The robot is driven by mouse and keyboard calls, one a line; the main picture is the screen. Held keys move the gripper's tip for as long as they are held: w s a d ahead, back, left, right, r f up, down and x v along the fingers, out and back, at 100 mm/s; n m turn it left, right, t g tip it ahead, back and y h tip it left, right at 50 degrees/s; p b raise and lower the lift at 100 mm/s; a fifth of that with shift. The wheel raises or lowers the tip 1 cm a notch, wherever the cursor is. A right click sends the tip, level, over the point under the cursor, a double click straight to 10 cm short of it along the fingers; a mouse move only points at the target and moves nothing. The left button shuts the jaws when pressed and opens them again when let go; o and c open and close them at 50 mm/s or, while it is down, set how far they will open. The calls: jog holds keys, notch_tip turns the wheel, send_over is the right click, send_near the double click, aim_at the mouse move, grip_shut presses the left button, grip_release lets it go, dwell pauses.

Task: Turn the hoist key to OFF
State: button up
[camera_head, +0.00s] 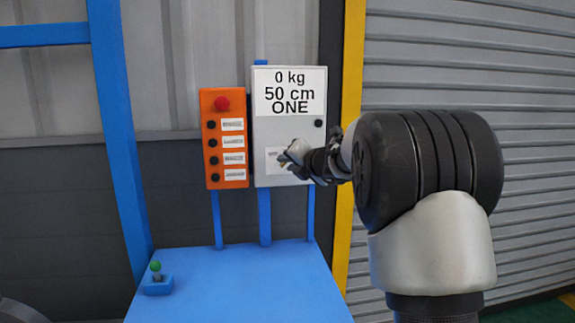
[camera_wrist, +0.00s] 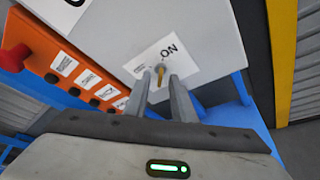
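The hoist key (camera_wrist: 160,76) is a small brass-coloured key in a white label plate (camera_wrist: 145,58) on the front of the grey control box (camera_head: 290,105). The word ON is printed on the plate beside the key. My gripper (camera_wrist: 160,80) is at the key, with one finger on each side of it. A gap shows between the fingers, so they look open around the key. Whether a fingertip touches it I cannot tell. In the head view my gripper (camera_head: 290,158) hides the key, and no OFF marking can be read.
An orange button box (camera_head: 224,140) with a red knob (camera_head: 221,103) stands just left of the grey box. Below are a blue table (camera_head: 240,285) and a green-topped joystick (camera_head: 156,275).

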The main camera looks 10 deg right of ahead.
jog(key=shift+w+a+f, duration=0.1)
jog(key=shift+w, duration=0.35)
grip_shut()
jog(key=shift+p, duration=0.3)
jog(key=shift+a+n+h+p, duration=0.2)
jog(key=shift+n+h+p, duration=0.3)
jog(key=shift+n+h, duration=1.2)
jog(key=shift+a+n+h+p, duration=0.2)
jog(key=shift+n+h+p, duration=0.5)
jog(key=shift+n, duration=1.65)
jog(key=shift+a+n+h+p, duration=0.25)
jog(key=shift+n+h, duration=1.35)
jog(key=shift+n, duration=0.45)
